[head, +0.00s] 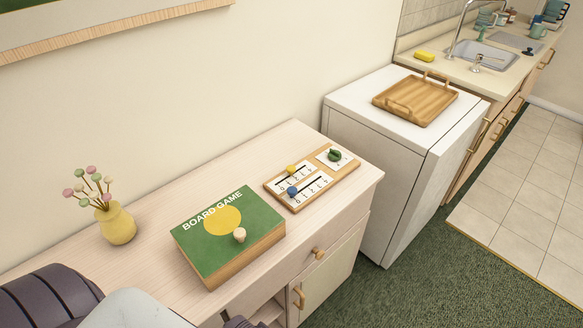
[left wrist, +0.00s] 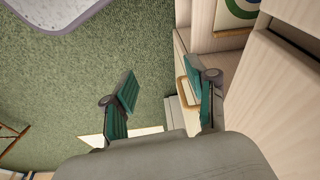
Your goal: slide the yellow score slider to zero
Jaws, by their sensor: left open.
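The yellow score slider (head: 291,170) is a small yellow knob on the upper track of a wooden score board (head: 342,177). The board lies flat on the light wood cabinet top. A blue slider (head: 292,191) sits on the lower track, near its left end. A green knob (head: 334,155) sits on a white plate at the board's right end. The printed numbers are too small to read. My left gripper (left wrist: 162,95) is open and empty in the left wrist view, above the green carpet beside the cabinet front. The slider is not in that view. My right gripper is not in view.
A green board game box (head: 200,236) with a pale peg on top lies left of the score board. A yellow vase (head: 117,224) stands further left. A white appliance (head: 375,140) with a wooden tray (head: 447,98) stands beyond the cabinet.

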